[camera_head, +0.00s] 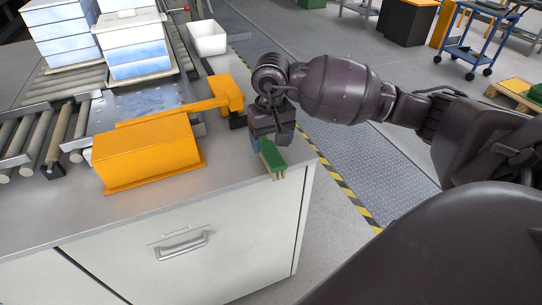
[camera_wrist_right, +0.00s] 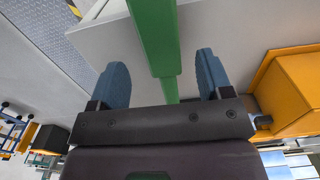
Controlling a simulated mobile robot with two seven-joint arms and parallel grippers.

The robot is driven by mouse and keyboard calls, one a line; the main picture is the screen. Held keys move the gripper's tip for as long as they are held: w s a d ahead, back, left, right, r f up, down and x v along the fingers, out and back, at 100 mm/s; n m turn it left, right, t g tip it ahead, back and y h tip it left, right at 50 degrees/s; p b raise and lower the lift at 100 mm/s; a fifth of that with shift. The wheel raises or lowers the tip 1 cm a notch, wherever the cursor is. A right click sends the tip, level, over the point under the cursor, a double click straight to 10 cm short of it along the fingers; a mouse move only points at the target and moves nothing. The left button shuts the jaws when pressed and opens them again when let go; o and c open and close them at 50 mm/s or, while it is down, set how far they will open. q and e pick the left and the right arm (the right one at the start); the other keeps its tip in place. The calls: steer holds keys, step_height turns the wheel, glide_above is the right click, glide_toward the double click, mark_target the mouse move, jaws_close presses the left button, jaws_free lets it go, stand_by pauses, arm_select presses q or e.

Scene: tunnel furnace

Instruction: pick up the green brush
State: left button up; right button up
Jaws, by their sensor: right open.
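The green brush (camera_head: 272,156) lies on the grey counter near its right front corner, with light bristles showing at its near end. My right gripper (camera_head: 271,137) is over the far part of the brush, which it partly hides. In the right wrist view the brush (camera_wrist_right: 153,36) runs between the two blue fingers of the open right gripper (camera_wrist_right: 160,68), with a gap on each side. The fingers are not closed on it. My left gripper is not in view.
An orange box-shaped housing (camera_head: 147,154) with an orange arm stands on the counter left of the brush. A white bin (camera_head: 208,39), a roller conveyor (camera_head: 36,135) and blue-white stacked blocks (camera_head: 137,47) are further back. The counter's right edge is close to the brush.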

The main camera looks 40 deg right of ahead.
mark_target(271, 152)
step_height(271, 152, down, 5)
steer(key=shift+s+a+r, duration=0.1)
steer(key=shift+s+a, duration=0.05)
steer(key=c, duration=1.1)
steer(key=shift+o, duration=0.2)
